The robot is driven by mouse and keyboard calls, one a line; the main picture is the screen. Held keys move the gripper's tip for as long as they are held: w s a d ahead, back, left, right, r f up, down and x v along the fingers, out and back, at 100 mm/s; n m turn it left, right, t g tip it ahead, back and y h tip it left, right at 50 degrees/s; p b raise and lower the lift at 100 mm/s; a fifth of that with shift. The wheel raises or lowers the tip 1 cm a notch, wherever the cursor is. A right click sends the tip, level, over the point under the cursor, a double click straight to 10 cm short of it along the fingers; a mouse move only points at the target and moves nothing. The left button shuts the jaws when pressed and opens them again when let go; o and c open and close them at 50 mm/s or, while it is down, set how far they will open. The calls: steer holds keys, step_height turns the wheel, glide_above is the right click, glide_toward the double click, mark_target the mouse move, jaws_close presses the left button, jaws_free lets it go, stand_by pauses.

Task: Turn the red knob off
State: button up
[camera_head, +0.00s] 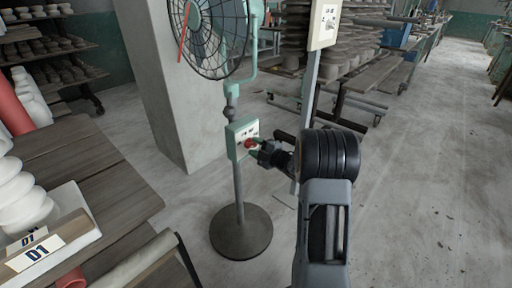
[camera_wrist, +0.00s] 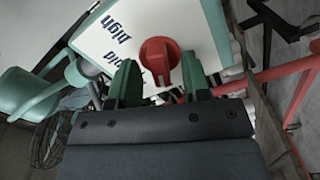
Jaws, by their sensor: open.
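The red knob (camera_head: 249,143) sits on the front of a pale green and white control box (camera_head: 240,131) on the pole of a standing fan (camera_head: 213,35). In the wrist view the knob (camera_wrist: 159,56) stands out from the white panel (camera_wrist: 108,50), with dark lettering beside it. My gripper (camera_head: 257,149) is at the box, close to the knob. In the wrist view my gripper's two green fingers (camera_wrist: 158,82) are apart, one on each side of the knob's lower part. I cannot tell whether they touch it. Part of the lettering is hidden by the fingers.
The fan's round base (camera_head: 241,236) is on the floor. A wooden table (camera_head: 105,165) with white pots is at the left. Open floor (camera_head: 430,190) lies to the right.

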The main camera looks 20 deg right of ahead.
steer(key=p+v, duration=0.2)
steer(key=v, duration=1.1)
steer(key=shift+s+p, duration=0.3)
steer(key=shift+d, duration=0.1)
steer(key=w+a+r+m+g+h+p, duration=0.15)
steer(key=r+m+h+p, duration=0.35)
steer(key=r+p, duration=0.5)
steer(key=a+r+m+g+h+p, duration=0.25)
steer(key=r+m+h+p, duration=0.35)
steer(key=r, duration=0.7)
steer(key=s+a+r+m+g+y+p, duration=0.1)
steer(key=s+a+r+m+g+p, duration=0.2)
steer(key=s+a+r+p, duration=0.3)
steer(key=s+a+r+m+g+y+p, duration=0.2)
steer(key=s+a+r+m+g+p, duration=0.2)
steer(key=s+a+p, duration=0.4)
steer(key=s+r+g+p, duration=0.1)
steer(key=s+r, duration=0.1)
steer(key=s, duration=0.2)
steer(key=shift+s+r+g, duration=0.15)
steer(key=shift+r+g, duration=0.15)
